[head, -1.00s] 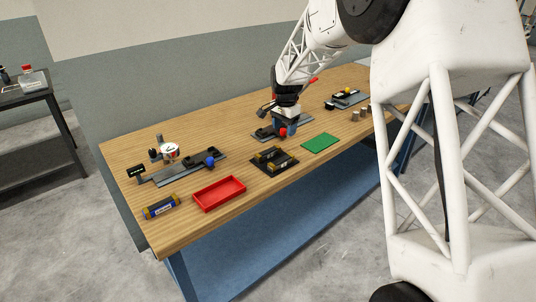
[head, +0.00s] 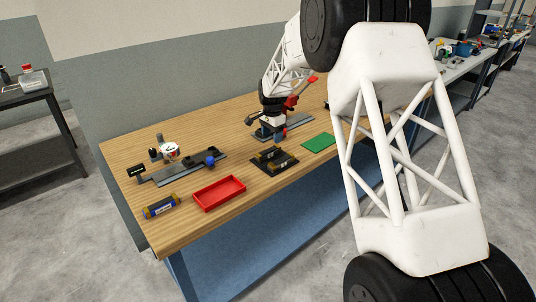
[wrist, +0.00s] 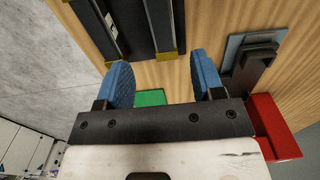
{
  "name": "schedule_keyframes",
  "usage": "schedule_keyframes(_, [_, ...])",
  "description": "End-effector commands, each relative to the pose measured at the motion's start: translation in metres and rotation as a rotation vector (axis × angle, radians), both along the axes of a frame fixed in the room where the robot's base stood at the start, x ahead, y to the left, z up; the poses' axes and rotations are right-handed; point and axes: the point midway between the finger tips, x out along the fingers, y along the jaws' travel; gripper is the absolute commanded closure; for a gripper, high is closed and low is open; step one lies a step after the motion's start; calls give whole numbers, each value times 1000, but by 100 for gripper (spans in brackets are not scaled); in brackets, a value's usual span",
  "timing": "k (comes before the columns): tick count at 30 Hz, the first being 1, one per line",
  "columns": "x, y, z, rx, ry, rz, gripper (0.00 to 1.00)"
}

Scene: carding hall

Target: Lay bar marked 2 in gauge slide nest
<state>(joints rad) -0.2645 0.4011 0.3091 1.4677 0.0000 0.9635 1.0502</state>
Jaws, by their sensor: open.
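The black rack (head: 273,164) sits mid-bench and holds dark bars with yellowish ends. In the wrist view two long dark shapes with yellow ends, one of them here (wrist: 163,28), lie beyond my fingers. I cannot read any number, so I cannot tell which bar is marked 2. The gauge slide (head: 182,171), a grey rail with a round dial (head: 169,150) and a blue knob (head: 210,161), stands at the left of the bench. Its nest is too small to make out. My gripper (wrist: 160,85) is open and empty, with blue fingertips, above the bench behind the rack.
A red tray (head: 219,193) and a blue-and-yellow cylinder (head: 160,207) lie near the front edge. A green mat (head: 319,142) lies right of the rack. A grey-plated fixture (head: 301,123) is close by my gripper. My arm hides the bench's right end.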

Motion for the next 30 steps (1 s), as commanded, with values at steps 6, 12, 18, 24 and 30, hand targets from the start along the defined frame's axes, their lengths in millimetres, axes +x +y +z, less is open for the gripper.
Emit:
schedule_keyframes(6, [0,0,-18,0,1,0,38])
schedule_keyframes(12, [0,0,-22,0,0,0,38])
schedule_keyframes(18, [0,0,-22,0,0,0,38])
schedule_keyframes(24, [0,2,-32,0,1,1,38])
schedule_keyframes(30, [0,6,-54,-1,2,1,38])
